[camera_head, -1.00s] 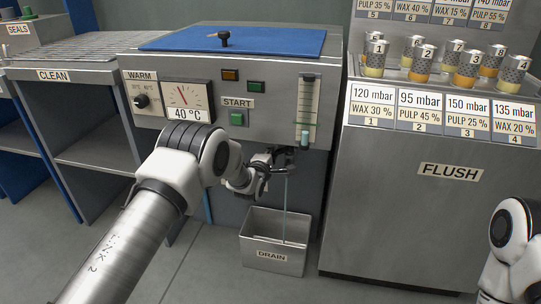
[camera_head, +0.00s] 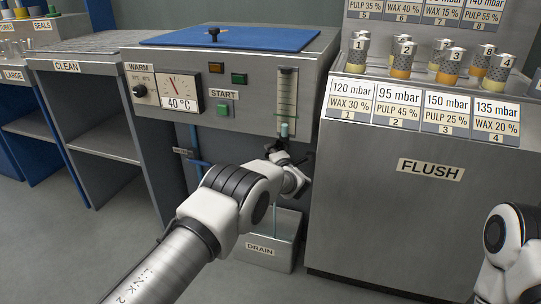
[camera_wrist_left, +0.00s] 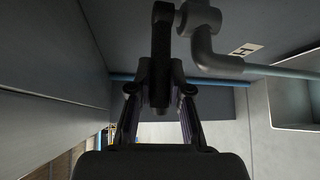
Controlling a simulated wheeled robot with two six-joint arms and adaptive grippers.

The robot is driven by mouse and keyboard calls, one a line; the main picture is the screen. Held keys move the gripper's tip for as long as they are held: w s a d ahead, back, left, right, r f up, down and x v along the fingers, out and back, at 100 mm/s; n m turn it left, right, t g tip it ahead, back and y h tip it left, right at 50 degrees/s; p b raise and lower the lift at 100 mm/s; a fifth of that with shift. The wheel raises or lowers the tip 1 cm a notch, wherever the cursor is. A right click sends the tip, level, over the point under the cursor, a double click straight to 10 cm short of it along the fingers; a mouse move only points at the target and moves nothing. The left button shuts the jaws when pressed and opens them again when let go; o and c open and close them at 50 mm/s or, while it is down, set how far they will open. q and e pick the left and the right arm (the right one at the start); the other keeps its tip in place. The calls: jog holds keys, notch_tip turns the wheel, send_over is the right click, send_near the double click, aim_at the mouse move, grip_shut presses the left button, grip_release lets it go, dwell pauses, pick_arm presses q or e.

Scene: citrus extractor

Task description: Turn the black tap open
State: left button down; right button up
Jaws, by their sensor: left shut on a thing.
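The black tap (camera_wrist_left: 161,45) shows in the left wrist view as a dark lever beside a grey elbow pipe (camera_wrist_left: 203,40). My left gripper (camera_wrist_left: 160,96) is shut on the lever, one finger on each side of it. In the head view the tap (camera_head: 279,147) sits under the machine's front panel at the right. My left gripper (camera_head: 281,160) is there too, largely hidden by my wrist. How far the tap is turned is hard to tell. My right gripper is out of view.
The drain box (camera_head: 258,251) stands on the floor below the tap, partly behind my left arm. The FLUSH cabinet (camera_head: 400,220) stands close on the right. The START panel (camera_head: 222,110) is above. Open shelves (camera_head: 105,145) stand on the left.

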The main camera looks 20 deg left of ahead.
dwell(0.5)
pick_arm(q)
jog(key=c, duration=1.1)
grip_release()
jog(key=shift+d, duration=0.1)
jog(key=shift+f, duration=0.1)
